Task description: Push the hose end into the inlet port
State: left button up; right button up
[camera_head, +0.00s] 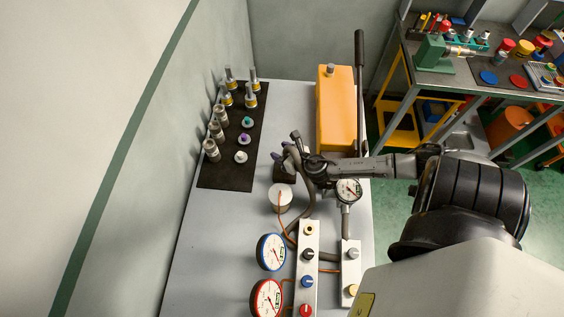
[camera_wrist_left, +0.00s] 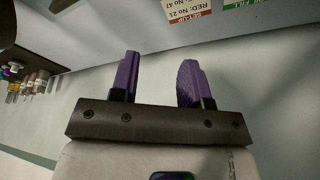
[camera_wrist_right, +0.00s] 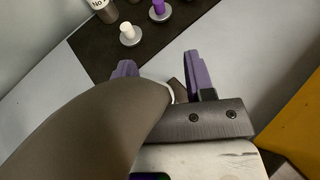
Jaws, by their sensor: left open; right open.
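The grey-brown hose (camera_head: 306,209) curves up from the panel blocks to my right gripper (camera_head: 284,156). In the right wrist view the hose (camera_wrist_right: 95,125) is large and close, covering part of the left finger. My right gripper (camera_wrist_right: 162,78) is open, its purple fingers around the far part of the hose. The hose end is mostly hidden, with a pale ring and dark piece showing between the fingers. A brass-ringed opening (camera_head: 309,230) tops the white manifold; I cannot tell if it is the inlet port. My left gripper (camera_wrist_left: 160,80) is open and empty, facing the wall.
Blue (camera_head: 271,252) and red (camera_head: 268,298) gauges stand left of the manifold, and another gauge (camera_head: 348,190) stands right of the hose. A black mat (camera_head: 225,172) holds several fittings. An orange box (camera_head: 336,110) stands at the back. A white cup (camera_head: 281,198) is near the hose.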

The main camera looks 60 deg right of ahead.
jog(key=shift+s+a, duration=0.1)
jog(key=shift+s, duration=0.05)
jog(key=shift+c, duration=0.3)
grip_shut()
